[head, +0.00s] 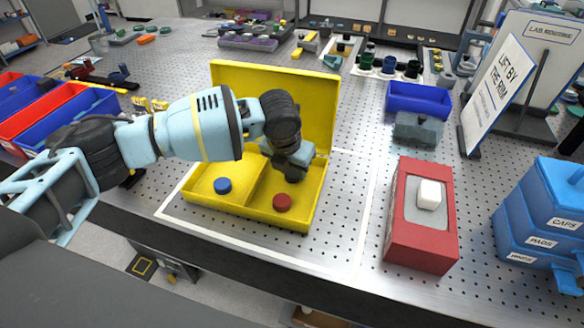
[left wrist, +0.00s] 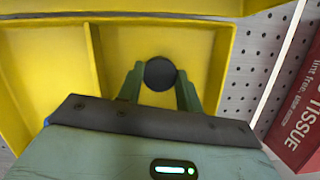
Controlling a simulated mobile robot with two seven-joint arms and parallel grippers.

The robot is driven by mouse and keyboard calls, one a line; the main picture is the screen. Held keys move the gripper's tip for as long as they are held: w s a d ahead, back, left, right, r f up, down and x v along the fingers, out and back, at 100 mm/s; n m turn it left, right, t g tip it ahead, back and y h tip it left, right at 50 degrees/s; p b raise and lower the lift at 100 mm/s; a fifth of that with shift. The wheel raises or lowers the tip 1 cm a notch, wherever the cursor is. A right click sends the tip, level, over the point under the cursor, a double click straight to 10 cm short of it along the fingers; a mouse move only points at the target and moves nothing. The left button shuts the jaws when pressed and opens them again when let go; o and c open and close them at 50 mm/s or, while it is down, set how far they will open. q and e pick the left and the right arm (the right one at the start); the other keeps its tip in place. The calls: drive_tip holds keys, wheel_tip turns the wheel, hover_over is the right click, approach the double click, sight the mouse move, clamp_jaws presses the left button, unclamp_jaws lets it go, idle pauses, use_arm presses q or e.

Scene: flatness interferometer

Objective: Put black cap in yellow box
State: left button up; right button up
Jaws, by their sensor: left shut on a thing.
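The yellow box (head: 315,207) stands open on the perforated bench, its lid upright at the back. A divider splits it into a left and a right compartment. A blue cap (head: 223,185) lies in the left compartment and a red cap (head: 282,202) in the front of the right one. My left gripper (head: 292,176) is over the right compartment, behind the red cap. In the left wrist view my left gripper (left wrist: 160,80) is shut on the black cap (left wrist: 160,73), with yellow box walls (left wrist: 97,60) around it. My right gripper is not in view.
A red tissue box (head: 422,240) with a white tissue stands to the right. Beyond it are blue labelled drawers (head: 545,215). A blue bin (head: 418,99) and a sign (head: 497,80) are at the back right. Bench space right of the yellow box is clear.

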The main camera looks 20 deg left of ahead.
use_arm(q)
drive_tip(key=shift+f, duration=0.2)
drive_tip(key=o, duration=0.9)
drive_tip(key=shift+o, duration=0.2)
drive_tip(key=shift+r, duration=0.15)
drive_tip(key=v, duration=1.2)
drive_tip(key=shift+p, duration=0.4)
drive_tip(key=shift+r, duration=0.1)
